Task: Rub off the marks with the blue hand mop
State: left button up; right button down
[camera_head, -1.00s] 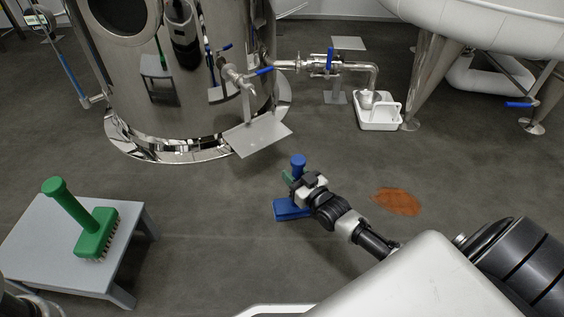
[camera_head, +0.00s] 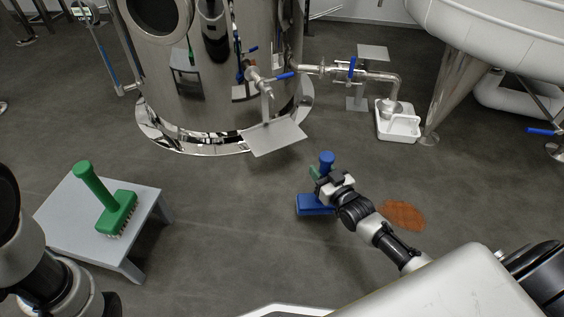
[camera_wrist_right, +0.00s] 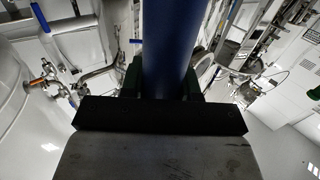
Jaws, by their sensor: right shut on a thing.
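The blue hand mop (camera_head: 314,206) is upright in the head view, with its flat blue head low and the knob of its handle (camera_head: 326,158) on top. My right gripper (camera_head: 322,176) is shut around its handle. In the right wrist view the blue handle (camera_wrist_right: 172,50) stands between the dark fingers. I cannot tell whether the mop head touches the floor. A rust-orange mark (camera_head: 402,214) lies on the grey floor, to the right of the mop and apart from it, beside my right forearm. My left arm shows at the lower left, but its gripper is not visible.
A green brush (camera_head: 118,212) stands on a small grey table (camera_head: 70,226) at left. A steel tank (camera_head: 215,80) with a grey plate (camera_head: 275,138) and a blue-handled valve stands behind. A white tub (camera_head: 398,125) stands at back right. Open floor lies between table and mop.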

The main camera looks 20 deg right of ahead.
notch_tip(320, 180, up, 3)
jog(key=shift+r+p, duration=0.15)
jog(key=shift+p, duration=1.1)
jog(key=shift+r, duration=0.2)
